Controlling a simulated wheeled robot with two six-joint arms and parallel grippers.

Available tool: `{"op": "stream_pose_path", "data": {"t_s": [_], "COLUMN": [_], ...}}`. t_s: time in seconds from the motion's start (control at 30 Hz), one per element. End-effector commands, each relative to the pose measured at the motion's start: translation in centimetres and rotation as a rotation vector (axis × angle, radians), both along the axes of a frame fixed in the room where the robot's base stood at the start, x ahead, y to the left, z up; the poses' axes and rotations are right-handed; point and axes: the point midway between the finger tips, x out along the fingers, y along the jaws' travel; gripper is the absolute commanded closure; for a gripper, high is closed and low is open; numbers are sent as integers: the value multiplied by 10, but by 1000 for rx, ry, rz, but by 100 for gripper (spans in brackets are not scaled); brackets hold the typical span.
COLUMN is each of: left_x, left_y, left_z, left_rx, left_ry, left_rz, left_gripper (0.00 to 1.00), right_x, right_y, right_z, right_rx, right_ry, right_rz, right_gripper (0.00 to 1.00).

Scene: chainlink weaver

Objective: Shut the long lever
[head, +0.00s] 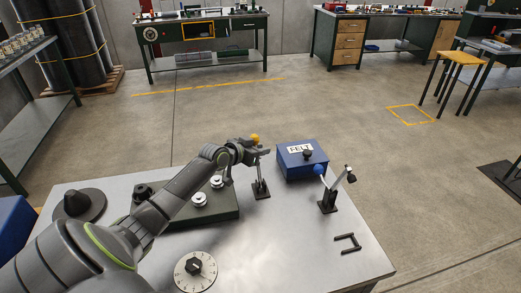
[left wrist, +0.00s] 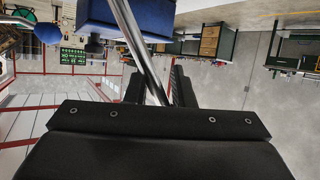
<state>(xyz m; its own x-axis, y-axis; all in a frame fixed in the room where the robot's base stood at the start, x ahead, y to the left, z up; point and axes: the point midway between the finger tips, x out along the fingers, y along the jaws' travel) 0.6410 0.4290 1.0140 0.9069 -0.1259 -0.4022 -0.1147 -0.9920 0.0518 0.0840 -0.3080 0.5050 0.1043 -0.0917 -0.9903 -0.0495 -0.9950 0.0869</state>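A lever with a yellow knob (head: 255,138) rises from a small dark base (head: 261,190) near the table's back edge. A second lever with a blue knob (head: 319,169) stands to its right on its own dark base (head: 327,206). The blue knob also shows in the left wrist view (left wrist: 47,33). My left gripper (head: 262,149) is at the top of the yellow-knobbed lever, just below the knob. In the left wrist view a metal rod (left wrist: 133,35) runs between its fingers, which stand apart with a gap visible beside the rod. My right gripper is not seen.
A blue box labelled FELT (head: 302,160) stands just right of my gripper. A green block (head: 215,212) with silver spools lies under my left arm.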

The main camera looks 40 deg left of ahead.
Motion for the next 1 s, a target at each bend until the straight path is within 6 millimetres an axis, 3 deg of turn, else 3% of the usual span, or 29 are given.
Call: {"op": "stream_pose_path", "data": {"t_s": [0.47, 0.67, 1.0], "left_x": [-5, -29, -87], "left_y": [1, 4, 14], "left_z": [4, 13, 39], "left_rx": [-4, -1, 4], "left_ry": [-3, -1, -1], "left_rz": [0, -2, -2], "left_gripper": [65, 65, 65], "right_x": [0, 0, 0], "right_y": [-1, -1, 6], "right_z": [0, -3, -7], "right_rx": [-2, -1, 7], "right_ry": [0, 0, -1], "right_rz": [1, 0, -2], "right_gripper": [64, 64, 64]}}
